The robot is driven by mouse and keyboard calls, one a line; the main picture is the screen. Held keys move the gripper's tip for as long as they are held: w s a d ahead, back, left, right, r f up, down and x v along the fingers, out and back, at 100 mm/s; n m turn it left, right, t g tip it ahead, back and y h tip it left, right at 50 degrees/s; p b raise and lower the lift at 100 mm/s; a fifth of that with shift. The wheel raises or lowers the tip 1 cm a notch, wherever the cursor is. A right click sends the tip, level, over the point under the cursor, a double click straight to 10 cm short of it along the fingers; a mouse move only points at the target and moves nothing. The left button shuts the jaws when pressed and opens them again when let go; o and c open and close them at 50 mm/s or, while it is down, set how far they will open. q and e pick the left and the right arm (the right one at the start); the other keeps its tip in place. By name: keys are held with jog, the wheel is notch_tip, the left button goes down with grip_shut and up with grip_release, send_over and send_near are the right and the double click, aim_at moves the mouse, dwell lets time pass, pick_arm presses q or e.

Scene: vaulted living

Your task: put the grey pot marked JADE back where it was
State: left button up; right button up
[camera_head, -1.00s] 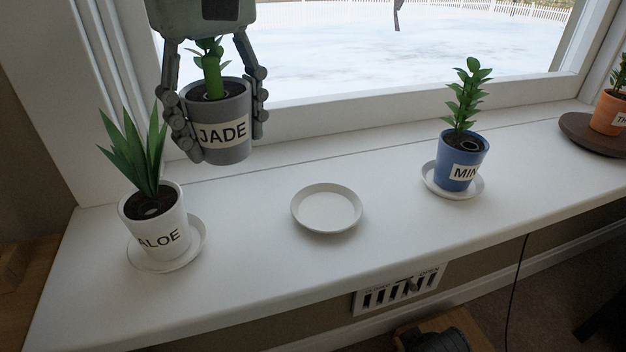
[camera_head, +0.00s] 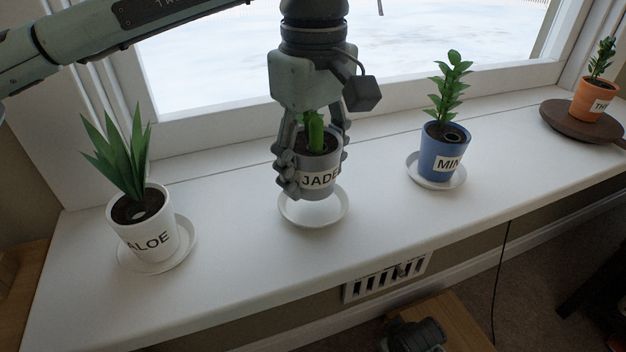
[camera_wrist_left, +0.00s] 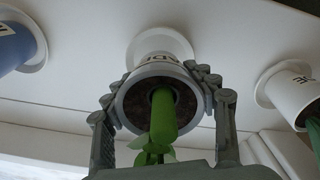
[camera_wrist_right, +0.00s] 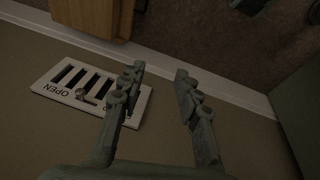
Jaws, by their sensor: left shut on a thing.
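The grey pot marked JADE (camera_head: 318,177) holds a green plant and is upright between the fingers of my left gripper (camera_head: 312,172), which is shut on it. The pot appears held above an empty white saucer (camera_head: 314,222) on the sill, overlapping its far part in the head view. In the left wrist view the pot (camera_wrist_left: 160,92) is between both fingers, with the saucer (camera_wrist_left: 150,45) partly hidden behind it. My right gripper (camera_wrist_right: 158,78) is open and empty, in front of a wall vent.
The white pot marked ALOE (camera_head: 143,226) stands on a saucer to the left. The blue pot with a MIN label (camera_head: 445,152) stands on a saucer to the right. An orange pot (camera_head: 594,100) sits on a brown round base (camera_head: 562,119). The wall vent (camera_head: 388,277) is below the sill (camera_head: 235,262).

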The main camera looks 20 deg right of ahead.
aim_at(313, 186)
pick_arm(q)
notch_tip(313, 186, down, 3)
jog(key=shift+r, duration=0.2)
jog(key=shift+f, duration=0.15)
pick_arm(e)
jog(key=shift+s+d+f, duration=0.15)
jog(key=shift+s+f, duration=0.2)
jog(key=shift+f, duration=0.35)
pick_arm(q)
jog(key=shift+f, duration=0.1)
jog(key=o, duration=1.4)
jog(key=shift+c, duration=0.2)
jog(key=shift+o, duration=1.4)
pick_arm(e)
jog(key=shift+w+r, duration=0.2)
jog(key=shift+r, duration=0.45)
jog(key=shift+s, duration=0.1)
